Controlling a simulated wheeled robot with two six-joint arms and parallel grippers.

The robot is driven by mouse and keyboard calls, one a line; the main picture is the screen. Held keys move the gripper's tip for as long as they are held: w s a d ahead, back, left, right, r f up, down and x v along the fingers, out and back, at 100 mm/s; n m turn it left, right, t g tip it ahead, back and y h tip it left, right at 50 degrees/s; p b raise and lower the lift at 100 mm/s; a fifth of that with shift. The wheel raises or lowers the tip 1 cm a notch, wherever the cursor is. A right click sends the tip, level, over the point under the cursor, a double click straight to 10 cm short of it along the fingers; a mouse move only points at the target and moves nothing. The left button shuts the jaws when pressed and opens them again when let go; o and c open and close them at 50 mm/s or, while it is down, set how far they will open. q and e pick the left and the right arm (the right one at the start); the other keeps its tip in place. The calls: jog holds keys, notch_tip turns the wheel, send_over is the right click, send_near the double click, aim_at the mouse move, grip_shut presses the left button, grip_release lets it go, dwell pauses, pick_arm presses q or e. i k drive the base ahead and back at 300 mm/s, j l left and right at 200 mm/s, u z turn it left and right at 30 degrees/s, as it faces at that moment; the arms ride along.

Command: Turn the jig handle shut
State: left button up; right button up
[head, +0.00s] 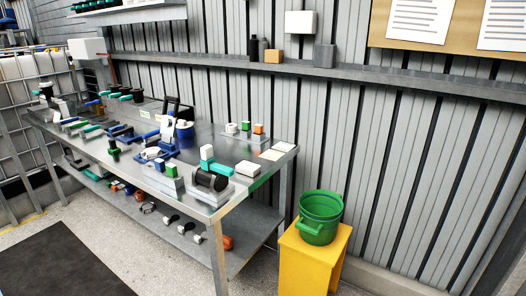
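A steel workbench (135,162) stands against the corrugated wall and carries several small fixtures. Near its right front corner is a dark rounded fitting (211,181) with a teal lever-like piece (221,168) lying across its top and a white block (207,152) beside it. Further left is a blue and white clamp-like fixture (158,153). I cannot tell for certain which of these is the jig, or whether its handle is open or shut. Neither of my grippers is in view.
A green bucket (320,216) stands on a yellow stand (315,258) right of the bench. A wall shelf (400,78) runs above. A caged tank (22,110) is at the left. A dark mat (60,264) lies on the open floor in front.

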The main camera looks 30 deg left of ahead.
aim_at(211, 164)
jog(key=u, duration=1.3)
